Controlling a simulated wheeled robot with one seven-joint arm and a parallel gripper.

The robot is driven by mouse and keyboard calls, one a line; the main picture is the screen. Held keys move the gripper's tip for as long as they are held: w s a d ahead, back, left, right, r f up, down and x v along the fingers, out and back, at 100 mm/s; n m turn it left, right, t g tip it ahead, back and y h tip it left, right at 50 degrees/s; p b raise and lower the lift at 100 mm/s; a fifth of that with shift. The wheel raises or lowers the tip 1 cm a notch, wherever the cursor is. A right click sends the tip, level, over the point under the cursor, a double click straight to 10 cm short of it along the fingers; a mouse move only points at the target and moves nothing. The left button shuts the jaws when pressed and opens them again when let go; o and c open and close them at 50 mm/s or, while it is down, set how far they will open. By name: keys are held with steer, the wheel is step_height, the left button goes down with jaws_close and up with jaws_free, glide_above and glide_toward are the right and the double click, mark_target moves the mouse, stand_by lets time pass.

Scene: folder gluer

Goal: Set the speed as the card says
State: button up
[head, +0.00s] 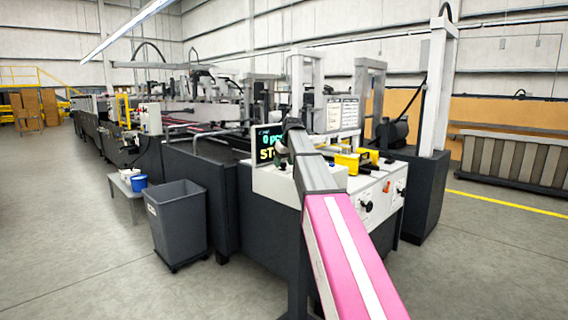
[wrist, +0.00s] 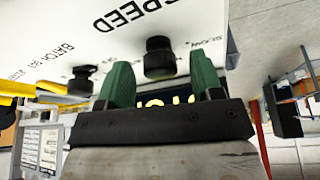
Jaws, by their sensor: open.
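A black knob (wrist: 160,57) on a white panel stands between the two green fingers of my gripper (wrist: 162,80) in the wrist view. The fingers are open, one on each side, and I see no contact. The word SPEED (wrist: 120,14) is printed on the panel near this knob. A white card (head: 342,114) with printed lines stands on the machine's console in the head view; its text is too small to read. A dark display (head: 268,142) shows a 0 and yellow letters starting ST, partly hidden by my arm.
A second black knob (wrist: 81,80) sits left of the first, beside a BATCH label. Yellow parts (head: 350,161) lie on the console top. The console front (head: 378,195) carries more controls.

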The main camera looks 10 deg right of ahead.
steer(key=c, duration=0.9)
steer(key=shift+n, duration=0.3)
steer(key=n+y, duration=0.1)
steer(key=n, duration=0.1)
steer(key=n+g+y, duration=0.1)
steer(key=n, duration=0.2)
steer(key=shift+w+d, duration=0.15)
steer(key=n+g, duration=0.1)
steer(key=n, duration=0.2)
steer(key=n+g+y, duration=0.1)
steer(key=n, duration=0.2)
steer(key=shift+w, duration=0.1)
steer(key=shift+n+g, duration=0.3)
